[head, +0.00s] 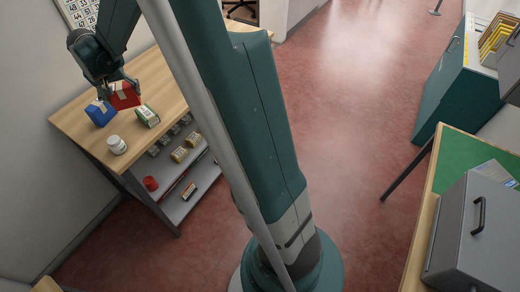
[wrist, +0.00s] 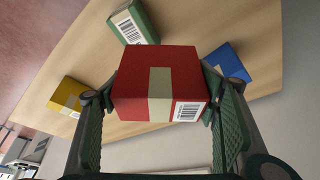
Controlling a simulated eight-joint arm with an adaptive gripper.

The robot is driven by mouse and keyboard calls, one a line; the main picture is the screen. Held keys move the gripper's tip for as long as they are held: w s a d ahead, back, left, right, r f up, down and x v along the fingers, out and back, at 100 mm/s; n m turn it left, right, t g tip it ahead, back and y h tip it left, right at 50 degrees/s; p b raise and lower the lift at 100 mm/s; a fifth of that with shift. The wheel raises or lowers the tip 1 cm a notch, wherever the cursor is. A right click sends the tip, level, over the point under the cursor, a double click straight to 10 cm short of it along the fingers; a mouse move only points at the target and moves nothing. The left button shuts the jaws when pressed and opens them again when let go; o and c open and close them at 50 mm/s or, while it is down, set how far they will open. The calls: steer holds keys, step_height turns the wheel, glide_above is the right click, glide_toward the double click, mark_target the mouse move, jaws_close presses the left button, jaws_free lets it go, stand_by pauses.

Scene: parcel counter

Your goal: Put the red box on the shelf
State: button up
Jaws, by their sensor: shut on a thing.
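The red box (head: 126,97) with a beige tape strip is in my gripper (head: 108,92), over the wooden counter (head: 172,88) at the left of the head view. In the wrist view the red box (wrist: 186,68) sits between both fingers (wrist: 160,105), which press on its sides. It hides part of the counter beneath; I cannot tell its exact height above it. Grey shelf boards (head: 203,186) show under the counter's front side, with several small goods on them.
A blue box (head: 100,113) stands close beside the red box. A green box (head: 147,116) and a white jar (head: 117,145) are also on the counter. A wall borders the counter's left side.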

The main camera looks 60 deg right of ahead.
steer(key=s+d+f+m+g+h, duration=0.1)
steer(key=s+d+f+m, duration=0.3)
steer(key=d, duration=0.6)
steer(key=s+d+r+m+g+b, duration=0.1)
steer(key=s+d, duration=0.4)
steer(key=d, duration=0.6)
steer(key=s+d+f+m+h, duration=0.1)
steer(key=s+d+f+m, duration=0.3)
steer(key=d, duration=0.6)
steer(key=s+d+f+m+g+y+b, duration=0.2)
steer(key=s+d+m, duration=0.5)
steer(key=s+d, duration=1.6)
steer(key=s+d+f+m+g, duration=0.1)
steer(key=s+d+m, duration=0.2)
steer(key=s, duration=0.8)
steer(key=s+d+f+m+g+y, duration=0.1)
steer(key=s+d+f+m, duration=0.15)
steer(key=s, duration=0.95)
steer(key=s+d+f+m+g, duration=0.1)
steer(key=s+d+m+g, duration=0.15)
steer(key=s, duration=0.85)
steer(key=s+a+f+m+y, duration=0.1)
steer(key=s+m, duration=0.3)
steer(key=s, duration=1.2)
steer(key=s+a+f+m+y+b, duration=0.1)
steer(key=s+m, duration=0.4)
steer(key=s, duration=1.2)
steer(key=shift+s+a+f+t+y, duration=0.3)
steer(key=shift+a+f+t+y, duration=0.25)
steer(key=shift+f+y, duration=0.25)
